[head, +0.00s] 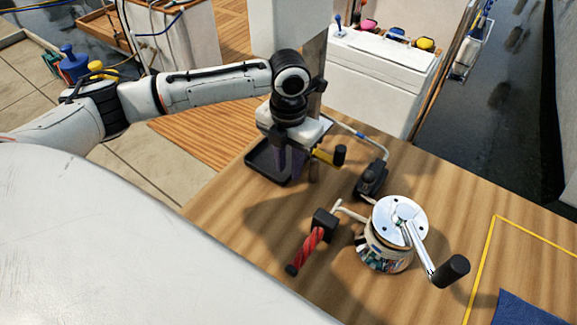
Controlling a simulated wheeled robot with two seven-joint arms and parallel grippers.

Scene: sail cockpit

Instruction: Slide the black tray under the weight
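The black tray (258,172) is a shallow dark tray with a raised rim. It is at the left edge of the wooden table, in the head view. My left gripper (290,162) reaches down over the tray's right part and hides some of it. Its fingers are dark and partly hidden by its own white body, so I cannot tell whether they are open or shut. A purple thing (286,170) shows between or just behind the fingers, at the tray. I cannot make out the weight for certain. My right gripper is not in view.
A yellow-and-black handle (328,156) is close right of my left gripper. A black device (370,180) with a grey tube, a red-handled tool (307,249) and a silver winch with crank (397,222) stand farther right. The table's front left is clear.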

